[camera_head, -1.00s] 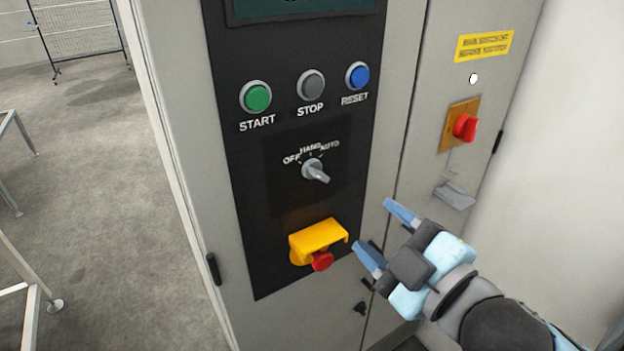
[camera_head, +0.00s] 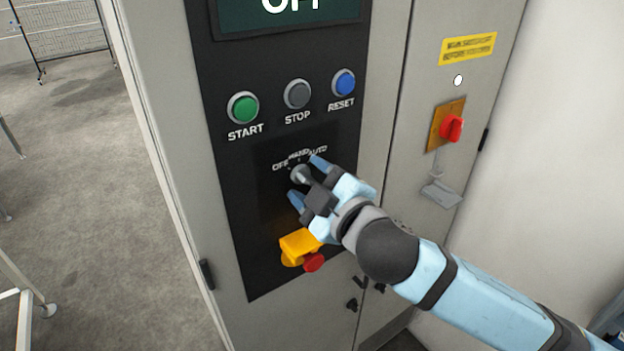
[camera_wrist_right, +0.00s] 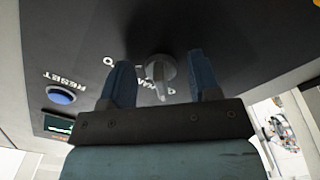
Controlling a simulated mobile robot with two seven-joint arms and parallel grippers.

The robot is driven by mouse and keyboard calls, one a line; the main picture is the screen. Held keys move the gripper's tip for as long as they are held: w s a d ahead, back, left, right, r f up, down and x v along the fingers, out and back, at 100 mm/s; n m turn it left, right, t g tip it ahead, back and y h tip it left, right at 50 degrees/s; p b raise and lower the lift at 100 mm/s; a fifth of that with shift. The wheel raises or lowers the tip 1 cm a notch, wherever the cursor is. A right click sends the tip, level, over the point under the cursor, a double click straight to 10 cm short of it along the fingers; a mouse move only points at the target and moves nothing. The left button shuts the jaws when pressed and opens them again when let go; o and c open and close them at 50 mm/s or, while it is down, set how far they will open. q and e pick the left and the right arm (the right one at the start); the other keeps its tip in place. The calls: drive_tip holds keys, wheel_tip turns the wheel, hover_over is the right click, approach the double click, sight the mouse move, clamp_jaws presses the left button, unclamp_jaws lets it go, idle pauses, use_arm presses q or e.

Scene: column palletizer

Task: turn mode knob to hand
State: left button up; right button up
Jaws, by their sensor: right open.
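The grey mode knob (camera_head: 299,174) sits on the black panel under the labels OFF, HAND and AUTO; my gripper partly hides it. It also shows in the right wrist view (camera_wrist_right: 158,72), between two blue fingers. My right gripper (camera_head: 306,179) is open, with one finger on each side of the knob. The wrist view (camera_wrist_right: 160,62) shows a gap between each finger and the knob. I cannot tell exactly which label the knob points to. The display (camera_head: 290,18) above is partly cut off and seems to read OFF. My left gripper is not in view.
Green START (camera_head: 243,108), grey STOP (camera_head: 298,94) and blue RESET (camera_head: 343,83) buttons sit above the knob. A yellow-shrouded red emergency stop (camera_head: 313,262) sits close below my gripper. A red main switch (camera_head: 451,128) is to the right.

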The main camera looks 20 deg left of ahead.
drive_tip(key=c, duration=0.9)
